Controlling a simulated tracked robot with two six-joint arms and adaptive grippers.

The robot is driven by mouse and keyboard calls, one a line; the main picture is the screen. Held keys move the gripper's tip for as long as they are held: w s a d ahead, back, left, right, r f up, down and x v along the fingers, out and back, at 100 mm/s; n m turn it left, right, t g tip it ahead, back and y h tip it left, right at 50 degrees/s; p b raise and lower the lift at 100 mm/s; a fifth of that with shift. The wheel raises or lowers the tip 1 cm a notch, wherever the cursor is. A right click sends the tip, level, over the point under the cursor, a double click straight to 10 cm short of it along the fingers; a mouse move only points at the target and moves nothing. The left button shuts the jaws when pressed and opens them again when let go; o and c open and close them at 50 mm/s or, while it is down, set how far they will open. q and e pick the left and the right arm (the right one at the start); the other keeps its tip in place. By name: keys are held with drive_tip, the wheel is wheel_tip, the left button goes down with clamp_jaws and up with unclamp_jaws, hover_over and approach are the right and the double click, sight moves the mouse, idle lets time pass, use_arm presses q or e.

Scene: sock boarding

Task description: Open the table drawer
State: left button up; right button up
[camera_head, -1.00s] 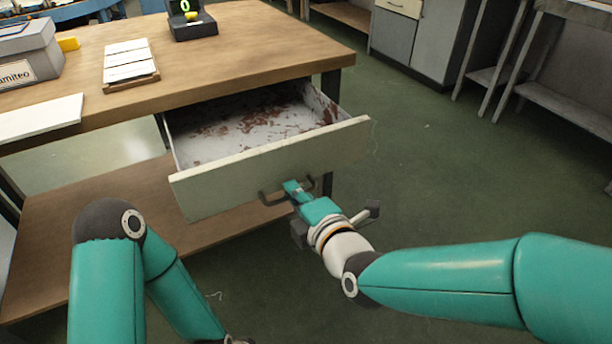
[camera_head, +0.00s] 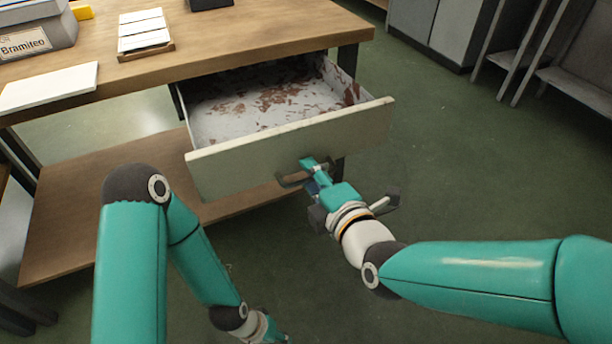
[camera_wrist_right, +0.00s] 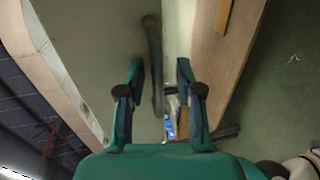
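The table drawer (camera_head: 290,150) stands well out from under the wooden tabletop, its pale front tilted in the picture. A dark bar handle (camera_head: 292,180) is on its front. My right gripper (camera_head: 310,165) is at this handle. In the right wrist view, the handle (camera_wrist_right: 154,62) runs between the two fingers of my right gripper (camera_wrist_right: 160,75). The fingers are apart, with a visible gap beside the handle. My left gripper (camera_head: 275,337) is only partly in view at the bottom edge, low and away from the drawer; its fingers are cut off.
The wooden table (camera_head: 240,45) carries a grey box (camera_head: 35,40), a stack of white cards (camera_head: 143,32) and a white board (camera_head: 48,86). The drawer's inside shows reddish-brown flakes or stains. A lower shelf (camera_head: 90,200) lies underneath. Green floor is clear to the right.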

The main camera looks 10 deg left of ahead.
drive_tip(key=v, duration=0.7)
drive_tip(key=shift+s, duration=0.2)
drive_tip(key=shift+d, duration=0.15)
